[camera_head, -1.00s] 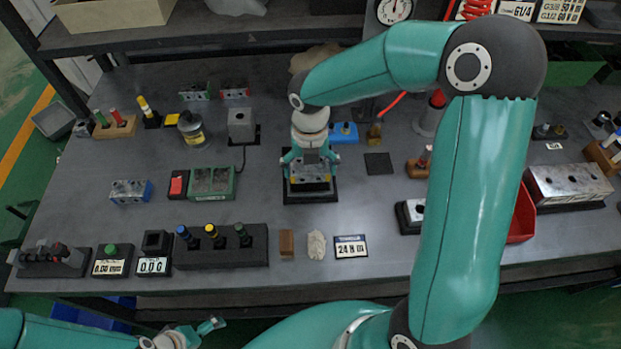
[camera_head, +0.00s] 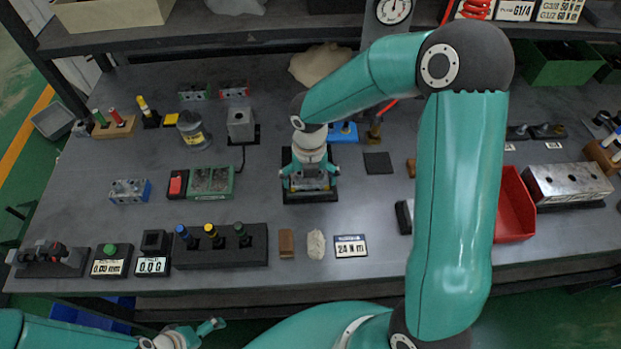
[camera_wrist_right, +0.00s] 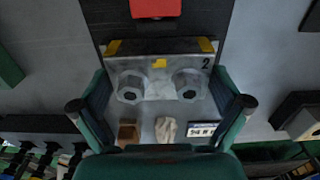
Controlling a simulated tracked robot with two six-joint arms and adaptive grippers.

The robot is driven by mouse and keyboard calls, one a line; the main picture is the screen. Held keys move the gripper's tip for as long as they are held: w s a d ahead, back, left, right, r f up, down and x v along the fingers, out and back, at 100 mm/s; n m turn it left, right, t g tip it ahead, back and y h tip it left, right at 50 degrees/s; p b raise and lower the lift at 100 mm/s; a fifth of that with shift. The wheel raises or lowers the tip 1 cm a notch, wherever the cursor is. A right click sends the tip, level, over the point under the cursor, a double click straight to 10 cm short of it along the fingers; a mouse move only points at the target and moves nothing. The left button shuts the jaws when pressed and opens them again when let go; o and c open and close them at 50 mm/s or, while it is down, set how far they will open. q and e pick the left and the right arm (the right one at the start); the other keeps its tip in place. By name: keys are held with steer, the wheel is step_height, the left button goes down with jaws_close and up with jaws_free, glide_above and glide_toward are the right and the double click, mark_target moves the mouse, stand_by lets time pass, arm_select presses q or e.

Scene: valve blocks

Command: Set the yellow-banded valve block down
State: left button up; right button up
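The yellow-banded valve block (camera_head: 312,184) is a grey block low between the fingers of my right gripper (camera_head: 310,180), over a black base plate (camera_head: 322,197). In the right wrist view the block (camera_wrist_right: 160,80) shows yellow corner bands, two round ports and a "2". The fingers of my right gripper (camera_wrist_right: 160,88) lie against its two sides. The gripper hides much of the block in the head view. I cannot tell whether its underside touches the plate. My left gripper (camera_head: 210,328) is at the bottom left, away from the bench; its fingers are too small to judge.
A red bin (camera_head: 514,205) is right of my arm.

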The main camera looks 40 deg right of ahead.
steer(key=shift+r, duration=0.15)
step_height(320, 180, up, 12)
steer(key=shift+p, duration=0.3)
stand_by(0.7)
